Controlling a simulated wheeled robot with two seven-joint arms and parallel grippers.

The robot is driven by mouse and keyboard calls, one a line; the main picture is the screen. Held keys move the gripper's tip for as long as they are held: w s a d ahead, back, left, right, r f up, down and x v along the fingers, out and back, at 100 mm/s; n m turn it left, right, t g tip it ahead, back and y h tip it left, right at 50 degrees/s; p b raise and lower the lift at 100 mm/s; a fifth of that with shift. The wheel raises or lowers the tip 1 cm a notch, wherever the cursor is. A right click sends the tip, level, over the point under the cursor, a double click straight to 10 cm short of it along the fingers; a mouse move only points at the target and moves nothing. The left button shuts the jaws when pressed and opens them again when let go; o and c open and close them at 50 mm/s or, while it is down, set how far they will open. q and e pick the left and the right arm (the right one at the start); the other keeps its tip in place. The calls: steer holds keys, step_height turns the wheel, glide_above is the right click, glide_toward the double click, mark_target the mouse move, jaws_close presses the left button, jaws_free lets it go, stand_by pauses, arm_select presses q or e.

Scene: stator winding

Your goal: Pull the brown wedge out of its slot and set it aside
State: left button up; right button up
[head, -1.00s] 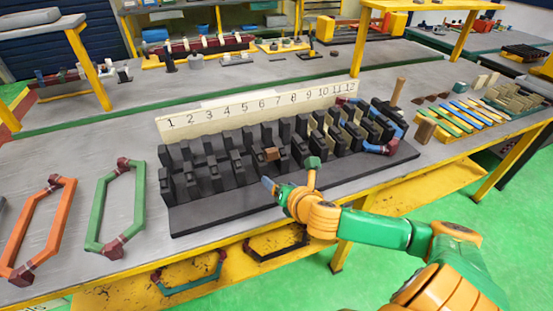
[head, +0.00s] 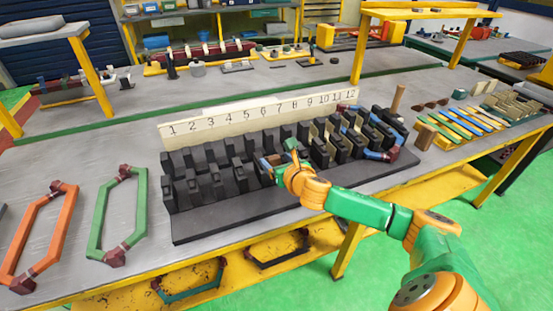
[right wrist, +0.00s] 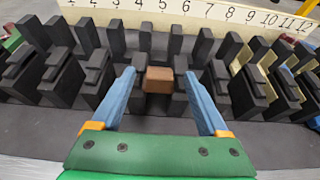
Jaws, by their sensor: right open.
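The brown wedge (head: 273,160) sits in the black slotted stator block (head: 225,224), around the middle of the row under the numbered strip. The wrist view shows the wedge (right wrist: 159,80) as a small brown block between dark teeth. My right gripper (head: 279,161) is at the block. Its two blue fingers are open in the right wrist view (right wrist: 160,77), one on each side of the wedge, with visible gaps. The fingertips do not appear to touch it. The wedge's lower part is hidden in the slot. My left gripper is not in view.
A cream strip numbered 1 to 12 (head: 235,115) stands behind the block. Green (head: 142,210) and orange (head: 20,235) coil frames lie to the left. Blue and yellow strips (head: 465,120) and a wooden peg (head: 397,98) are at right.

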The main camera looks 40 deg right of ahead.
steer(key=shift+x, duration=0.8)
jaws_close()
steer(key=shift+s, duration=0.1)
